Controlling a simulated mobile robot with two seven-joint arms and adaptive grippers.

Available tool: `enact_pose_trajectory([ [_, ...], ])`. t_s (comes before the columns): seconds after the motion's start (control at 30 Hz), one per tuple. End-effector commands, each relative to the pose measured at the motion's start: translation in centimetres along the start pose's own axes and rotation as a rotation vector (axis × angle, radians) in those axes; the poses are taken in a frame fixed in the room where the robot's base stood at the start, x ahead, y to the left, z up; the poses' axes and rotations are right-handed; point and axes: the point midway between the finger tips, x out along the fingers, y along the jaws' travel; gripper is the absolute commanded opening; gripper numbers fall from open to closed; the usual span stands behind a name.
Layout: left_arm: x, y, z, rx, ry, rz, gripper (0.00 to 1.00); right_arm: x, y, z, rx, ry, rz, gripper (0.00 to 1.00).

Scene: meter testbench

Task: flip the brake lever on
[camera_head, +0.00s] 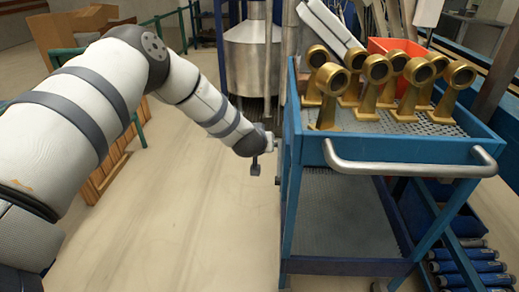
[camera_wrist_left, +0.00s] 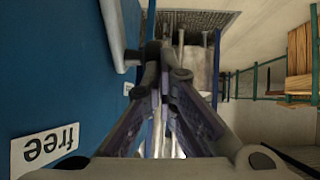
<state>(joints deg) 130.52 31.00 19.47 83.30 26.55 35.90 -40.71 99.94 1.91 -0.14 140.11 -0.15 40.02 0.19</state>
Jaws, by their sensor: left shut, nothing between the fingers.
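My left arm (camera_head: 204,97) reaches from the left to the cart's left side. Its wrist (camera_head: 250,143) is beside the blue frame, and the fingers are too small to make out there. In the left wrist view my left gripper (camera_wrist_left: 164,72) is shut and empty, alongside a blue panel (camera_wrist_left: 60,70). A pale grey bar (camera_wrist_left: 113,35) runs along that panel, left of the fingers; I cannot tell whether it is the brake lever. An upside-down "free" label (camera_wrist_left: 45,149) sits lower on the panel. My right gripper is not in view.
The blue cart (camera_head: 400,150) carries several gold ring-topped pieces (camera_head: 375,75) and a red bin (camera_head: 397,46). A metal handle (camera_head: 410,168) crosses its near side. A steel tank (camera_head: 250,60) stands behind. The floor (camera_head: 190,225) left of the cart is clear.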

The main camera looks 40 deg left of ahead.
Motion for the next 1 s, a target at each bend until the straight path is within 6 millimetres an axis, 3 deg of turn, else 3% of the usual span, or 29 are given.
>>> enact_pose_trajectory([
  [0.43,2.4,-0.3,0.8,-0.001,-0.046,-0.002,0.0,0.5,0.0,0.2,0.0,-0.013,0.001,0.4],
  [1.0,2.9,-0.5,0.5,-0.003,-0.041,-0.002,0.0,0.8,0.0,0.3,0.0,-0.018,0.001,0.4],
])
